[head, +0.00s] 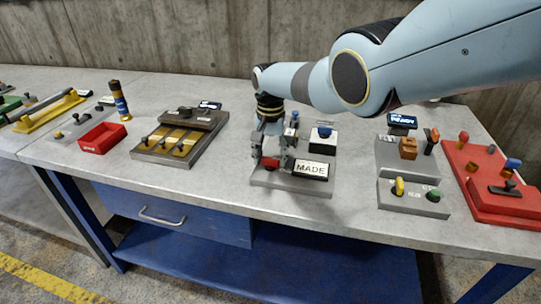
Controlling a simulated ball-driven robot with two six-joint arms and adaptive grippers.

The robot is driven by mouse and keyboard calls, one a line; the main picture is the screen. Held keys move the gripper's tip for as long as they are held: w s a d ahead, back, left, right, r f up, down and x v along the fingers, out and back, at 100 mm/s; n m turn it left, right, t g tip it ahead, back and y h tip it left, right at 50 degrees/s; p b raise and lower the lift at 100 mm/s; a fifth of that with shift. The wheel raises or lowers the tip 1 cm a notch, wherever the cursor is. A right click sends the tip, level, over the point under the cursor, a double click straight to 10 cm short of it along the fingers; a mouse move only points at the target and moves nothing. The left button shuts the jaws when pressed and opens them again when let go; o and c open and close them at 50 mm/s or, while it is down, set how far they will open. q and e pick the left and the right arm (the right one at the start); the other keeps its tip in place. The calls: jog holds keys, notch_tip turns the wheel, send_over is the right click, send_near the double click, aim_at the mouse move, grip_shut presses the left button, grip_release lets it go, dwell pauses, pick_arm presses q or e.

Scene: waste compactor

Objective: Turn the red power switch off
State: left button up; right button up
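The red power switch (270,164) is a small red piece on a grey base plate (290,184), left of a lit sign reading "MADE" (310,169). My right gripper (272,158) points down over this plate from above. Its two fingers stand apart, one on each side of the red switch. Contact between fingers and switch cannot be made out. The fingers and wrist hide part of the switch, so its position is unclear. My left gripper is not in view.
A box with a blue button (323,134) stands just behind the sign. Grey control boxes (412,196) and a red panel (490,180) stand to the right. A yellow-slotted panel (180,138), a red tray (102,138) and a dark-capped cylinder (120,103) stand left.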

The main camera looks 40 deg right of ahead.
aim_at(270, 158)
jog(key=o, duration=0.3)
notch_tip(270, 158, up, 12)
dwell(0.6)
dwell(0.4)
